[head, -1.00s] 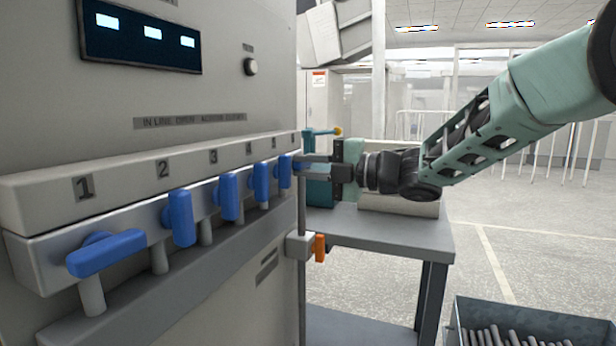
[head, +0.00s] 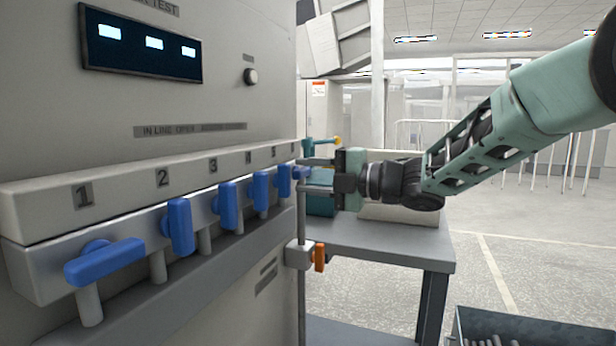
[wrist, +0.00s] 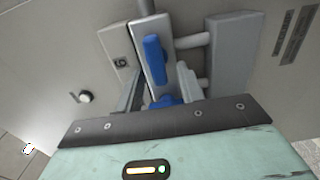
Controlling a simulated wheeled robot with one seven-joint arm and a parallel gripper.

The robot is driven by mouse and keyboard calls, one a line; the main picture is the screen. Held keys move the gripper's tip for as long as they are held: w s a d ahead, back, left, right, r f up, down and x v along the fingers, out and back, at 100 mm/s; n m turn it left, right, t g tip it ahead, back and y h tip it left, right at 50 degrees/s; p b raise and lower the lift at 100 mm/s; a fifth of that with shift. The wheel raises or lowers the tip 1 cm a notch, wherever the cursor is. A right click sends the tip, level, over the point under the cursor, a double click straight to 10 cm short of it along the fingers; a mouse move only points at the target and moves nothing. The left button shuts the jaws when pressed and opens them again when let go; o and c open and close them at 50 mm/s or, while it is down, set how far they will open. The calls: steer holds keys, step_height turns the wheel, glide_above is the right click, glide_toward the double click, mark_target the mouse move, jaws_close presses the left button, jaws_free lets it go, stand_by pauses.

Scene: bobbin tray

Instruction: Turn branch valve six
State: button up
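A row of blue valve handles runs along the pale manifold (head: 40,222). Handle one (head: 105,260) lies crosswise; handles two (head: 180,226), three (head: 228,205), four (head: 260,190) and five (head: 284,180) stand upright. The last handle, valve six (head: 299,173), shows only as a small blue part at the far end. My gripper (head: 318,175) is open there, one finger above and one below it. In the wrist view, a blue handle (wrist: 165,101) sits low between my spread fingers, partly hidden by my gripper. Another blue handle (wrist: 155,58) is just beyond them. I cannot tell whether the fingers touch the handle.
A vertical pipe with an orange handle (head: 319,257) stands by the cabinet's right edge. A grey bench (head: 400,242) with teal equipment (head: 320,205) is behind my gripper. A bin (head: 530,325) of rods is on the floor at lower right.

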steer(key=v, duration=1.7)
